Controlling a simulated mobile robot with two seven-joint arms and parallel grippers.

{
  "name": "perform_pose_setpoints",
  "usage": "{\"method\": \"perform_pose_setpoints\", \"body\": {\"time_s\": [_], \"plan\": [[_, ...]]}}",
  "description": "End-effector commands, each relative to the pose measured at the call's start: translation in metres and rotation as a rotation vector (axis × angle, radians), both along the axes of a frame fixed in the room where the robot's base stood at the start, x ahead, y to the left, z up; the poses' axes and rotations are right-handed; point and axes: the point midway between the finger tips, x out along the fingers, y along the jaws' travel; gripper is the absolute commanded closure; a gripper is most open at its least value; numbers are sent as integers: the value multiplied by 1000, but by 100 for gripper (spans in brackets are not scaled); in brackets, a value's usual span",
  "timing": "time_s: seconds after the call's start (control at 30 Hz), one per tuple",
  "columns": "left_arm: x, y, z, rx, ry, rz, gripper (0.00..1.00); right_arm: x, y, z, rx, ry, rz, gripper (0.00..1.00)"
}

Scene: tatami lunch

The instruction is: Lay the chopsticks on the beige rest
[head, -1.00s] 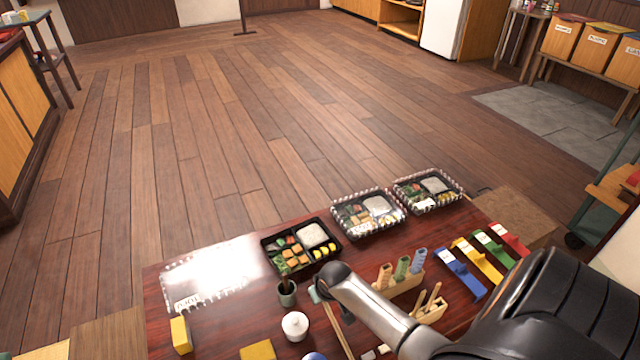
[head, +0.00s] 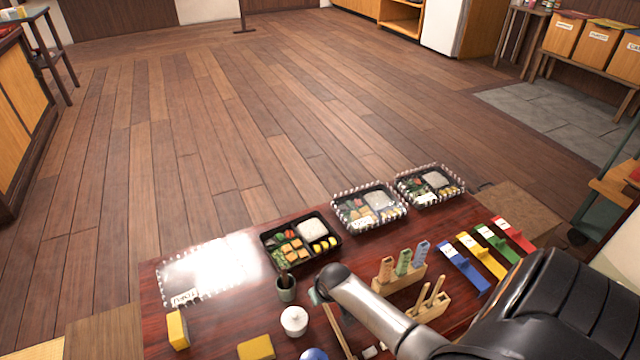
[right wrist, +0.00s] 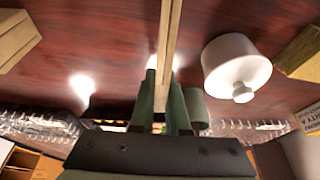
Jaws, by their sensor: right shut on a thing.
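The chopsticks (head: 338,331) are a pale wooden pair that runs from my right gripper toward the front edge of the head view. In the right wrist view the chopsticks (right wrist: 172,30) lie side by side between the green fingers of my right gripper (right wrist: 164,105), which is shut on them. In the head view my arm partly covers this gripper (head: 316,296). A small pale block (head: 370,351) lies by the chopsticks at the bottom edge; I cannot tell whether it is the beige rest. I cannot tell how high the chopsticks are. My left gripper is out of view.
A white lidded pot (head: 294,321) and a dark green cup (head: 286,289) stand left of the chopsticks. Bento boxes (head: 300,242) line the far side. Yellow blocks (head: 178,329) sit at left.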

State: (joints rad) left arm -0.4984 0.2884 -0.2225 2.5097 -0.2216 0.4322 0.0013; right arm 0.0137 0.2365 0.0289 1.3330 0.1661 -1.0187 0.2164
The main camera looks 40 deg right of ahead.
Motion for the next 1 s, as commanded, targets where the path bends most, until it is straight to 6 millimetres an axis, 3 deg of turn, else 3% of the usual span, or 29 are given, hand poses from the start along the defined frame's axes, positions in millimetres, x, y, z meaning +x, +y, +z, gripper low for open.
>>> {"method": "perform_pose_setpoints", "body": {"time_s": [0.47, 0.5, 0.77, 0.97, 1.0], "plan": [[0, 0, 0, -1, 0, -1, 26, 0, 0, 0, 1, -1, 0, 100], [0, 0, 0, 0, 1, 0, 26, 0, 0, 0, 1, -1, 0, 84], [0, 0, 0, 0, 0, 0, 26, 0, 0, 0, 1, -1, 0, 54], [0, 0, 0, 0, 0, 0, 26, 0, 0, 0, 0, 0, 0, 52], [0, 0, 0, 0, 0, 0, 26, 0, 0, 0, 0, 0, 0, 47]]}}
